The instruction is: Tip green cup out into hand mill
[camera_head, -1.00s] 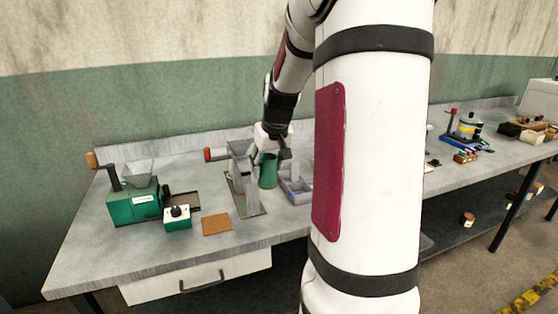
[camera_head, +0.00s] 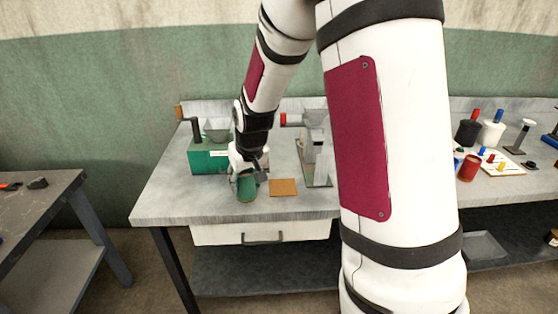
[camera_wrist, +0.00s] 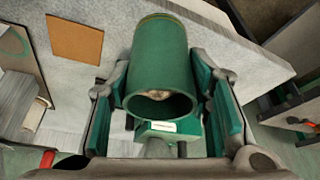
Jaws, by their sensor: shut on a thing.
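The green cup (camera_head: 246,188) is held in my gripper (camera_head: 249,171) above the front left of the bench. In the wrist view, the fingers of my gripper (camera_wrist: 165,108) are shut on the two sides of the cup (camera_wrist: 160,55). The cup's open mouth shows there, with some tan contents inside near the rim. A green machine with a grey funnel and a crank, which looks like the hand mill (camera_head: 207,160), stands behind and left of the cup. Part of it shows beyond the cup's mouth in the wrist view (camera_wrist: 168,131). The cup is apart from its funnel.
A grey device (camera_head: 315,150) with a hopper and red handle stands to the right, partly behind my arm. A flat brown mat (camera_head: 284,187) lies right of the cup. Another table (camera_head: 40,195) is at far left. Bottles (camera_head: 468,131) stand on the right of the bench.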

